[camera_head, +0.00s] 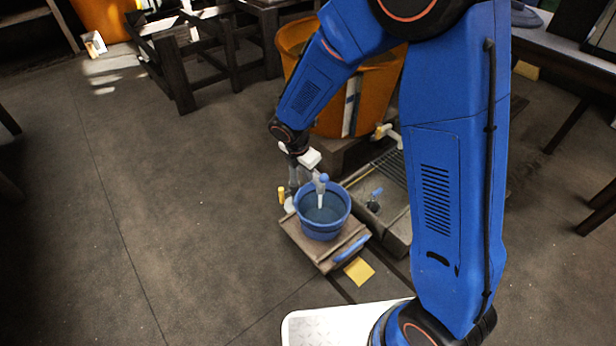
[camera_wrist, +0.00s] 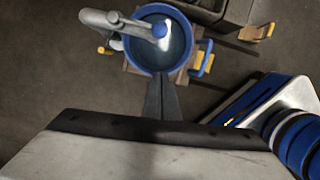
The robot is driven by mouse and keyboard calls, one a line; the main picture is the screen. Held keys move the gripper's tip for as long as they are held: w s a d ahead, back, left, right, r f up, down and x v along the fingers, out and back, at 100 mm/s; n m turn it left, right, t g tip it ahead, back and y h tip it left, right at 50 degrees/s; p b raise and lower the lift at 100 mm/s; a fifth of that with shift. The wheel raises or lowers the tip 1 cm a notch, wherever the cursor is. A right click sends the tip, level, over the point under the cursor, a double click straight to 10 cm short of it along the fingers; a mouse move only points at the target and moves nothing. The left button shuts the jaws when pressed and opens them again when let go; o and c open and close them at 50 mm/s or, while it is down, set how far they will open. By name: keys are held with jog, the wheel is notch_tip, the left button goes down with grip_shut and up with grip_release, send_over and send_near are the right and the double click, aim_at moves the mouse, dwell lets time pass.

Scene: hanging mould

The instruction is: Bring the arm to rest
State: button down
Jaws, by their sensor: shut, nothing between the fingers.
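My arm is blue and reaches down from the top of the head view. My gripper (camera_head: 293,186) points down just left of and behind a blue bucket (camera_head: 343,216). In the wrist view the two dark fingers of my gripper (camera_wrist: 161,82) lie together with nothing between them. Their tips appear in front of the near rim of the bucket (camera_wrist: 137,63); I cannot tell whether they touch it. The bucket stands upright on a low brown wooden stand (camera_head: 300,240).
A grey spout with a blue knob (camera_wrist: 158,30) reaches over the bucket. A large orange tub (camera_head: 380,90) stands behind, and a grey trough with a grate (camera_head: 385,180) is to the right. A yellow piece (camera_head: 359,271) lies by the stand. The floor at left is clear.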

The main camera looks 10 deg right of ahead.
dwell(0.4)
jog(key=s+d+r+m+t+y, duration=0.1)
jog(key=s+d+r+m, duration=0.3)
jog(key=d+r+m, duration=0.4)
jog(key=s+d+r+m, duration=0.4)
jog(key=s+d+r, duration=0.15)
jog(key=r, duration=0.45)
jog(key=s+d+r+m, duration=0.2)
jog(key=s+d+m, duration=0.1)
jog(key=s, duration=0.3)
jog(key=s+d+r+m+t, duration=0.1)
jog(key=s+d+r+m, duration=0.1)
jog(key=s+m, duration=0.4)
jog(key=s+d+r+m+t+y, duration=0.1)
jog(key=s+d+r+m, duration=0.2)
jog(key=s, duration=0.4)
jog(key=shift+d+r+m, duration=0.35)
jog(key=shift+r+m, duration=0.3)
jog(key=shift+m, duration=0.35)
